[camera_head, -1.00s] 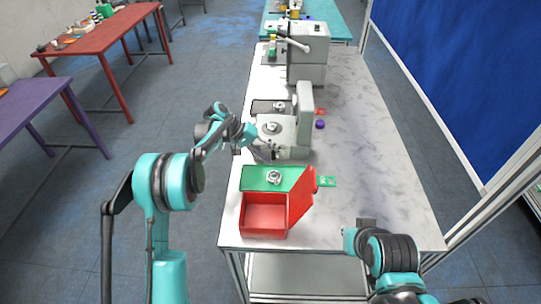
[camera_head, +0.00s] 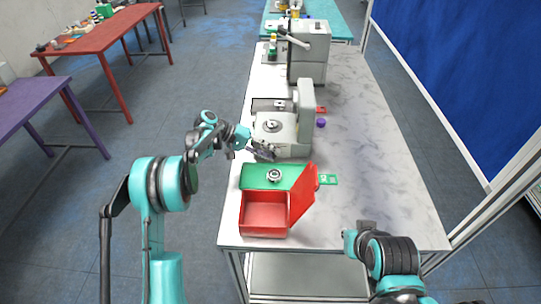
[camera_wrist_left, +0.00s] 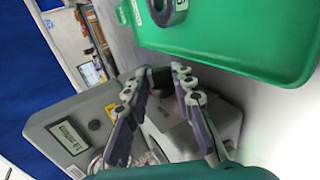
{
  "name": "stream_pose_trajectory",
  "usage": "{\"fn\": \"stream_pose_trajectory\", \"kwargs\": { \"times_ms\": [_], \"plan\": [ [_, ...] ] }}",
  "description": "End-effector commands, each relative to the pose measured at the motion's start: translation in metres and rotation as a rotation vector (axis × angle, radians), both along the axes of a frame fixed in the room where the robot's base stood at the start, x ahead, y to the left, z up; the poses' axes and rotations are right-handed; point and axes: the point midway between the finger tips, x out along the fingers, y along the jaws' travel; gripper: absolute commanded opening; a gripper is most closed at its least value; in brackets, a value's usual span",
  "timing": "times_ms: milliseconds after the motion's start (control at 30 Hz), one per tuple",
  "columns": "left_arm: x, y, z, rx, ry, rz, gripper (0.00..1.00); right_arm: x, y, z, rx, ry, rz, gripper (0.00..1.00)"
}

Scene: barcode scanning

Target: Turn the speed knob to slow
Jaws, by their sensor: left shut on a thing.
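A grey machine (camera_head: 292,149) with an upright column and a round part on top stands on the marble-look table. In the left wrist view its grey body (camera_wrist_left: 95,103) carries a small display (camera_wrist_left: 68,137). My left gripper (camera_head: 268,155) is at the machine's near left side. In the left wrist view the fingers of my left gripper (camera_wrist_left: 161,75) stand on either side of a small dark part, which looks like the knob (camera_wrist_left: 160,77). The fingers partly hide it, and no speed marks are readable. My right arm shows at lower right; its gripper is not visible.
Another grey machine (camera_head: 309,55) stands farther back. The table's right side is clear.

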Motion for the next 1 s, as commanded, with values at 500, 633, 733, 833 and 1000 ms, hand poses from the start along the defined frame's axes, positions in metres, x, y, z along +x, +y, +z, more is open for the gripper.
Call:
{"fn": "stream_pose_trajectory", "kwargs": {
  "times_ms": [500,633,733,833,1000],
  "plan": [
    [0.001,0.003,-0.01,-0.325,-0.001,0.002,0.0,0.0,0.0,-0.04,0.0,0.0,0.0,0.0],
    [0.001,0.004,-0.01,-0.363,-0.001,0.002,0.0,0.0,0.0,-0.043,0.0,0.0,0.0,0.0],
    [0.001,0.004,-0.009,-0.379,0.0,0.002,0.0,0.0,0.0,-0.045,0.0,0.0,0.0,0.0],
    [0.001,0.004,-0.009,-0.386,0.0,0.002,0.0,0.0,0.0,-0.045,0.0,0.0,0.0,0.0],
    [0.001,0.004,-0.008,-0.388,0.0,0.002,0.0,0.0,0.0,-0.045,0.0,0.0,0.0,0.0]
  ]
}}
